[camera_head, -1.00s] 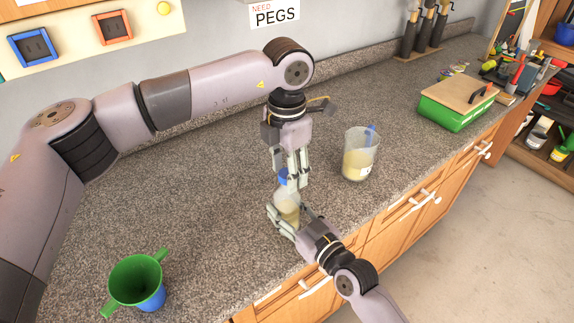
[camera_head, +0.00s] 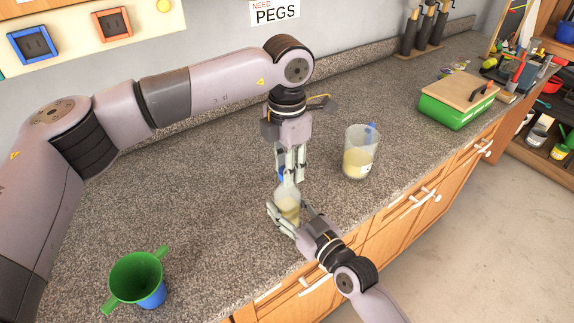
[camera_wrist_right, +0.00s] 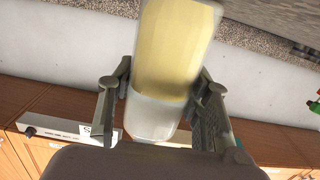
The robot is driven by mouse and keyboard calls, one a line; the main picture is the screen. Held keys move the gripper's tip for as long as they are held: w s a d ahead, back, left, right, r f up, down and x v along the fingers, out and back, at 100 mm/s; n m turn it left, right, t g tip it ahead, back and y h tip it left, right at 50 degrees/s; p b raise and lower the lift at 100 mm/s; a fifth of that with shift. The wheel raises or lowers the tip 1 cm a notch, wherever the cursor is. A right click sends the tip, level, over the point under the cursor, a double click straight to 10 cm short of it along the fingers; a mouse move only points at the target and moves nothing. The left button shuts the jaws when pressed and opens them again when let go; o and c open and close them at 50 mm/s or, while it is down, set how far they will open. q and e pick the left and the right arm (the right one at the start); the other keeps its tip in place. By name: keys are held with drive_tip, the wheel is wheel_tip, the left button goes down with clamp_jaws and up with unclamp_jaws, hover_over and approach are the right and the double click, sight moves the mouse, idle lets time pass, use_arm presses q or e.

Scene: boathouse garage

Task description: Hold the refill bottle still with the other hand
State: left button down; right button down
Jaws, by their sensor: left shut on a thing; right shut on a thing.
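The refill bottle (camera_head: 290,208) is translucent with pale yellow liquid and stands over the counter near its front edge. My right gripper (camera_head: 286,212) is shut around its body from the front. In the right wrist view the bottle (camera_wrist_right: 175,50) fills the space between the two fingers. My left gripper (camera_head: 290,178) points straight down above the bottle and is shut on a blue cap (camera_head: 281,173), mostly hidden by the fingers. I cannot tell whether the cap still touches the bottle's neck.
A clear beaker (camera_head: 360,158) with yellowish liquid and a blue item stands right of the grippers. A green box (camera_head: 455,108) with a wooden lid is at back right. The counter's left middle is clear.

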use_arm(q)
drive_tip(key=c, duration=1.2)
unclamp_jaws()
drive_tip(key=shift+o, duration=0.2)
wheel_tip(320, 180, up, 12)
use_arm(e)
drive_tip(key=c, duration=0.8)
unclamp_jaws()
drive_tip(key=shift+o, duration=0.2)
